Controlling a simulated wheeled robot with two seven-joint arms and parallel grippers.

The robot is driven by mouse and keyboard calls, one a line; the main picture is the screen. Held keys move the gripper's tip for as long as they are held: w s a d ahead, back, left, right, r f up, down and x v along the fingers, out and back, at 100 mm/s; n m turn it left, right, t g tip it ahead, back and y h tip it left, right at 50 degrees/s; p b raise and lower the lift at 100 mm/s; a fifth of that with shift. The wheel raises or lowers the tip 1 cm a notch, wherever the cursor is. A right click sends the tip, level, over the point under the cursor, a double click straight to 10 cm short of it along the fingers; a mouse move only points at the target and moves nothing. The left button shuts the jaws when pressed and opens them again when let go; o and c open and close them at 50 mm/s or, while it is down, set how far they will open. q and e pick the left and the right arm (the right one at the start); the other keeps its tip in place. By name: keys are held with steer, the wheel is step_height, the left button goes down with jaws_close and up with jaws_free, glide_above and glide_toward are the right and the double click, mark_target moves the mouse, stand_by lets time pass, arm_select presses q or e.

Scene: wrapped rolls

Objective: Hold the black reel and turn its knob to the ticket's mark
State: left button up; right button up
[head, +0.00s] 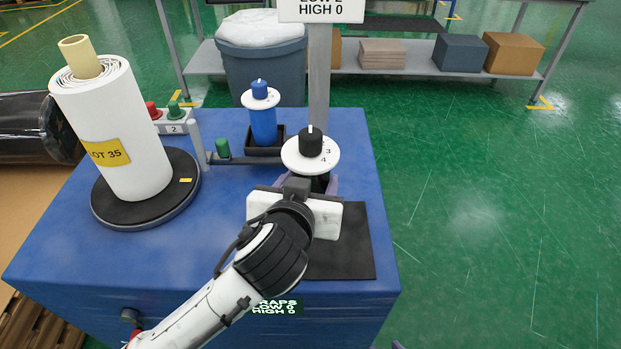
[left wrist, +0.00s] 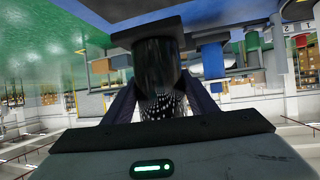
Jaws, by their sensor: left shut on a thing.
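The black reel (left wrist: 160,65) is between the fingers of my left gripper (head: 318,187), which is shut on it. In the head view its white dial (head: 292,157) and black knob (head: 310,141) stick up past the gripper, roughly upright. The knob's white line points away from me; the numerals 3 and 4 show at the dial's right. The gripper hides most of the reel's body, and I cannot tell whether it touches the black mat (head: 355,250). A sign (head: 320,9) reads "HIGH 0" below a cut-off line.
A blue reel (head: 263,124) with a white dial stands in a black holder behind. A large white roll (head: 115,140), labelled "OT 35", stands on a black turntable (head: 155,212) at left. A post (head: 319,70) rises behind the black reel. The blue bench top (head: 225,195) is clear between.

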arm_select(q)
steer(key=shift+r, duration=0.15)
steer(key=shift+f+b, duration=0.35)
steer(key=shift+f, duration=0.25)
steer(key=shift+f, duration=0.35)
steer(key=shift+f+b, duration=0.25)
steer(key=shift+b, duration=0.1)
steer(key=shift+f+b, duration=0.65)
steer(key=shift+f, duration=0.55)
steer(key=shift+f+b, duration=0.45)
steer(key=shift+f, duration=0.25)
steer(key=shift+f+b, duration=0.8)
steer(key=shift+f, duration=0.65)
steer(key=shift+f, duration=0.3)
